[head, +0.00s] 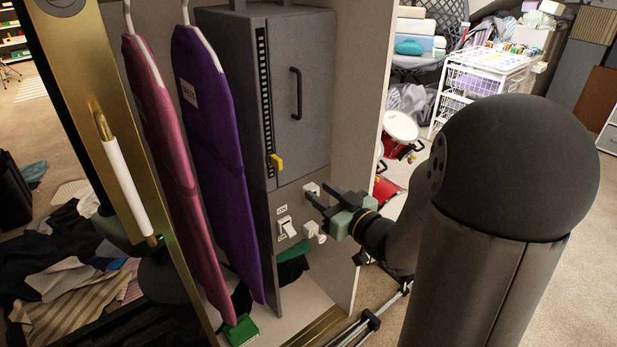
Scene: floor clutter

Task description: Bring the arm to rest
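My gripper (318,204) is in the head view, in front of the lower panel of a grey cabinet (309,90). Its two dark fingers stand apart, with nothing seen between them. They point left at the panel, near a white switch (286,227) and white knobs (316,233). I cannot tell whether a finger touches the panel or a knob. My arm reaches in from the right past the closet's side wall. The wrist has a pale green part behind the fingers.
Pink (171,150) and purple (217,140) ironing boards hang left of the cabinet. A gold-edged door (75,70) with a white handle stands at left. Clothes (70,275) cover the floor at lower left. A white wire drawer cart (478,85) and red drum stand behind. Carpet at right is clear.

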